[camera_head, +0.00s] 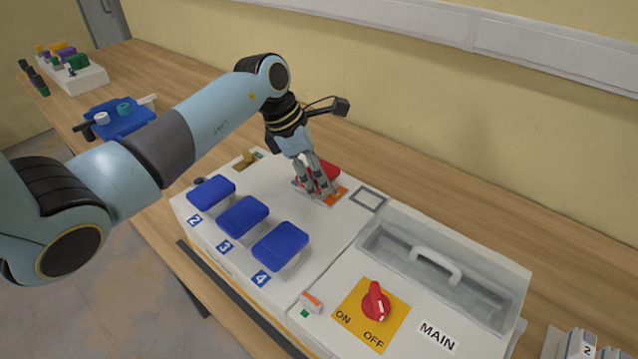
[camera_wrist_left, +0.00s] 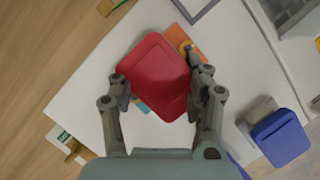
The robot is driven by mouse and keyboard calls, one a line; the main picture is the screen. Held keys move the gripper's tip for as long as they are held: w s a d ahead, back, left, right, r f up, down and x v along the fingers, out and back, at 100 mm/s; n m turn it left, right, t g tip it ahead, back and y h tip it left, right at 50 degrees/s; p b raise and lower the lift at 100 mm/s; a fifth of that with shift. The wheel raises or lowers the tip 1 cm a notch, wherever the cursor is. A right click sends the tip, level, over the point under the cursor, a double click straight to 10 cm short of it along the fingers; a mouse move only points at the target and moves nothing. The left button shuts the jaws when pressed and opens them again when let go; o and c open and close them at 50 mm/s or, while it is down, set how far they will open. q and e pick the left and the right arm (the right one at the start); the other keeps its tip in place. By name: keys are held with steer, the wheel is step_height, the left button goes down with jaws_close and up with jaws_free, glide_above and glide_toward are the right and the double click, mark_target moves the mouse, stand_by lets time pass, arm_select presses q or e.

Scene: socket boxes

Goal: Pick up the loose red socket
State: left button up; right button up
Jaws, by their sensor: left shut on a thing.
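The red socket (camera_head: 329,169) is at the back of the white box, over an orange patch (camera_head: 337,195). My left gripper (camera_head: 319,188) reaches down onto it from above and partly hides it in the head view. In the left wrist view the red socket (camera_wrist_left: 157,76) lies between the two fingers of my left gripper (camera_wrist_left: 160,88), which are shut on its sides. I cannot tell whether the socket still touches the surface beneath it. My right gripper is not in view.
Blue-lidded sockets (camera_head: 244,217) stand along the front, by labels 2, 3 and 4. A red rotary switch (camera_head: 375,302) and a recessed tray with a handle (camera_head: 436,266) are to the right. A blue tray (camera_head: 128,124) lies at the left.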

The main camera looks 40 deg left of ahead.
mark_target(327, 171)
arm_select(q)
steer(key=shift+c, duration=0.4)
steer(key=shift+r, duration=0.1)
steer(key=shift+r, duration=0.25)
steer(key=r, duration=0.1)
steer(key=r+b, duration=0.1)
steer(key=r, duration=0.1)
steer(key=shift+w+d+r+b, duration=0.1)
steer(key=shift+d+r+b, duration=0.1)
steer(key=shift+r+b, duration=0.1)
steer(key=w+d+r+b, duration=0.3)
steer(key=d+r, duration=0.3)
steer(key=d, duration=0.4)
steer(key=shift+d+r, duration=0.4)
